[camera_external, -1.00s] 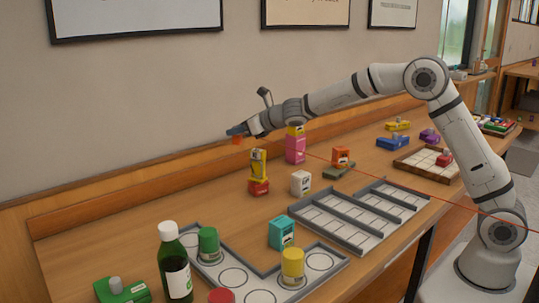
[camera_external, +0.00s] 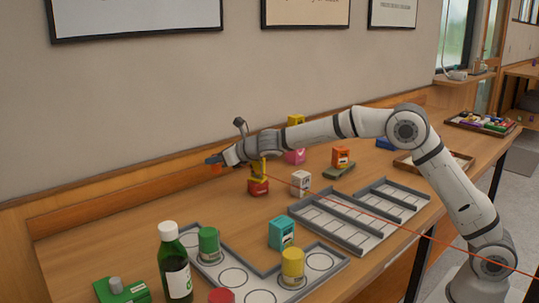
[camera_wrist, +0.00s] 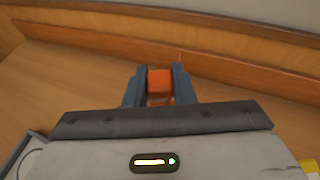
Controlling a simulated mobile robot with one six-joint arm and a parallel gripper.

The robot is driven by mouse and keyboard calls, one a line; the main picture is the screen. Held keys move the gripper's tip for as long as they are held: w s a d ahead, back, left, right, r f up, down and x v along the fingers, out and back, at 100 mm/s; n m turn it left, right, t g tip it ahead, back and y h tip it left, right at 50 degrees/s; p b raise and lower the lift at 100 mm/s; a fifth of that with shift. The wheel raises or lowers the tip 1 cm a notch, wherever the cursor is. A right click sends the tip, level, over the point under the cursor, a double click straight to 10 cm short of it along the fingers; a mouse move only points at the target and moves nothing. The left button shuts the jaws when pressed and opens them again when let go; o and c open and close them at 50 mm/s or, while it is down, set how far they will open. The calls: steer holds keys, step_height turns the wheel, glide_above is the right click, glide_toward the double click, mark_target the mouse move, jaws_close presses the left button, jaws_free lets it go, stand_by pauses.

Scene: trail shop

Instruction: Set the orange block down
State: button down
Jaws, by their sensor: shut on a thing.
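My gripper (camera_external: 213,162) is at the back of the table, in front of the wooden board along the wall. It is shut on the orange block (camera_wrist: 159,86). In the wrist view the block sits between my two blue-grey fingers (camera_wrist: 158,92), with its top face showing. In the external view only a small part of the orange block (camera_external: 216,168) shows below the fingers. It appears to be above the table, but its exact height cannot be told.
A round-slot tray (camera_external: 265,279) and green bottle (camera_external: 175,265) stand in front. Bare tabletop lies left.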

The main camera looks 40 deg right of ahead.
steer(key=shift+f+b, duration=3.85)
steer(key=shift+f, duration=0.65)
steer(key=shift+f, duration=0.15)
steer(key=c, duration=1.2)
jaws_free()
steer(key=shift+r, duration=0.25)
steer(key=shift+s+d+b, duration=0.15)
steer(key=shift+s+b, duration=0.15)
steer(key=shift+s, duration=0.1)
steer(key=b+v, duration=0.2)
steer(key=v, duration=0.9)
steer(key=shift+r, duration=0.1)
